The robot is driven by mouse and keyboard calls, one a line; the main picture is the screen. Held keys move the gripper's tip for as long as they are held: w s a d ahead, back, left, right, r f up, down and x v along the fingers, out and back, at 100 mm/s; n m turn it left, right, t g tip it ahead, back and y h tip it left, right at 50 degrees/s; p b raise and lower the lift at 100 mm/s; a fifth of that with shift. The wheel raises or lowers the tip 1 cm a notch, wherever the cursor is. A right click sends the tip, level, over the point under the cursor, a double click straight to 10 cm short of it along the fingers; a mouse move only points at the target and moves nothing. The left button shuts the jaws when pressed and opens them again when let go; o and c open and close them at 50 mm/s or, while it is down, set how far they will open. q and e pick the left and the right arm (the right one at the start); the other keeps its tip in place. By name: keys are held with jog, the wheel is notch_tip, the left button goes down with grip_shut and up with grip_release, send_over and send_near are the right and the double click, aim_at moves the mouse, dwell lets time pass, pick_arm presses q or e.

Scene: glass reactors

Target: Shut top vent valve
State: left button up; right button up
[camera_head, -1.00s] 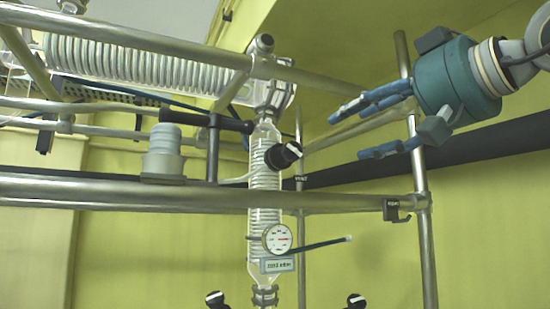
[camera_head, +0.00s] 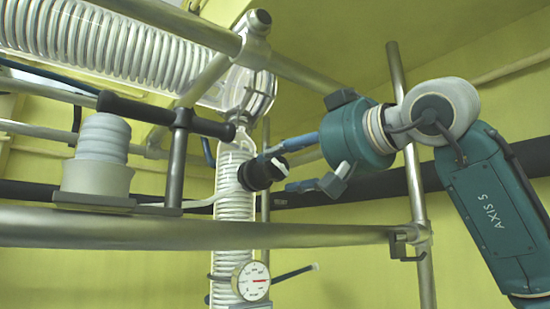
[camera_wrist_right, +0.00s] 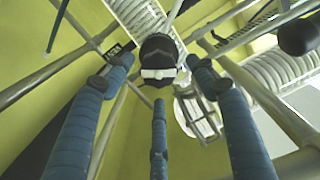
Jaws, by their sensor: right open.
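The top vent valve (camera_head: 262,172) is a black knob with a white bar on its face, on the side of the vertical glass coil column (camera_head: 234,190). My right gripper (camera_head: 288,166) is open just right of the knob, its blue fingers pointing at it. In the right wrist view the knob (camera_wrist_right: 158,58) sits ahead between the spread fingertips (camera_wrist_right: 159,78), with its white bar lying across. I see no finger closed on it; whether any finger touches it I cannot tell. My left gripper is not in view.
A metal rail (camera_head: 320,236) crosses in front, below the gripper. An upper rail (camera_head: 330,82) slants above, and an upright post (camera_head: 414,170) stands to the right. A round gauge (camera_head: 250,281) is lower on the column. A black T-shaped bar (camera_head: 150,112) is at left.

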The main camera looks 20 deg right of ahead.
aim_at(281, 166)
jog(key=x, duration=0.3)
jog(key=shift+w+a+p, duration=0.15)
jog(key=shift+w+p, duration=0.25)
jog(key=shift+w+a, duration=0.1)
jog(key=shift+w, duration=0.25)
jog(key=shift+s, duration=0.2)
jog(key=shift+c, duration=1.3)
jog(key=c, duration=0.9)
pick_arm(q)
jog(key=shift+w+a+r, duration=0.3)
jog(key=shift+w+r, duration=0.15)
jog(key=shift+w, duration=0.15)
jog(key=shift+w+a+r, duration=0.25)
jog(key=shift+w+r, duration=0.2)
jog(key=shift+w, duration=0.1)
